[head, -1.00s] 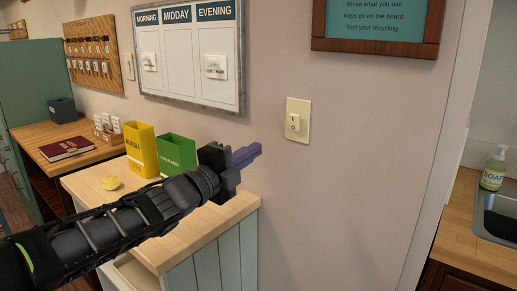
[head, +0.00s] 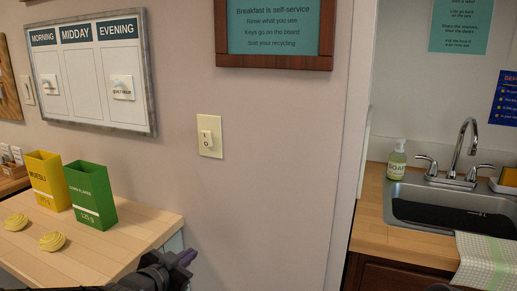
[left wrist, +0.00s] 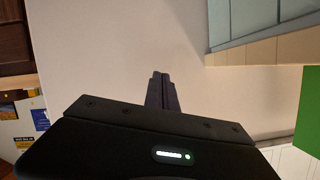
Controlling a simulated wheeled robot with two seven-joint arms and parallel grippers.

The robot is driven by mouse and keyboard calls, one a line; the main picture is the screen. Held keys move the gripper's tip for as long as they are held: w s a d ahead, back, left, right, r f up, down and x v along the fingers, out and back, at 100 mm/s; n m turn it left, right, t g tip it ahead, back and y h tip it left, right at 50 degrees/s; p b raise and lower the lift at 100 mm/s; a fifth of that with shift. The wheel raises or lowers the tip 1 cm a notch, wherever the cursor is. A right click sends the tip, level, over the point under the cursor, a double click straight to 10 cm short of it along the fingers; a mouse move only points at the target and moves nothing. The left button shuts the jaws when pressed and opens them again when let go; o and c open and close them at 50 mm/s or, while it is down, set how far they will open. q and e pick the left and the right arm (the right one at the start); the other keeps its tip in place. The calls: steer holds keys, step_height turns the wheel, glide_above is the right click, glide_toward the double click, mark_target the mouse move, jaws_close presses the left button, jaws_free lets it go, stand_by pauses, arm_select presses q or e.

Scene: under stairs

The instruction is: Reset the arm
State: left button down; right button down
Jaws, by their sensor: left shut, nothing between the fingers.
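My left gripper (head: 182,262) is low in the head view, in front of the right end of the wooden counter top. Its purple-grey fingers point up and right, with nothing seen between them. In the left wrist view the two fingers (left wrist: 161,92) lie together, shut and empty, against a plain pale surface. The light switch (head: 209,136) on the wall is up and right of the gripper, apart from it. My right gripper does not show.
A yellow muesli box (head: 48,181), a green corn flakes box (head: 90,195) and two yellow round items (head: 52,241) stand on the counter top (head: 120,247). A sink (head: 440,205) and soap bottle (head: 396,160) are at the right. The wall between is bare below the switch.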

arm_select(q)
steer(key=s+d+f+n+g+p, duration=0.1)
steer(key=s+d+f+n+g, duration=0.1)
steer(key=s+f, duration=0.45)
steer(key=s+d+f+n+g+p, duration=0.1)
steer(key=s+d+f+n+g, duration=0.15)
steer(key=f, duration=0.75)
steer(key=s+d+f+n+g+p, duration=0.1)
steer(key=s+f+n+g, duration=0.2)
steer(key=s+f, duration=0.35)
steer(key=s+d+f+g+p, duration=0.1)
steer(key=s+d+f+g, duration=0.1)
steer(key=s+f, duration=0.3)
steer(key=s+d+f+n+g+p, duration=0.1)
steer(key=s+d+f+g, duration=0.2)
steer(key=s, duration=1)
step_height(320, 180, down, 3)
steer(key=shift+s+f+g+p, duration=0.2)
steer(key=shift+s+g+p, duration=0.05)
steer(key=shift+g+p, duration=0.15)
steer(key=shift+d, duration=0.1)
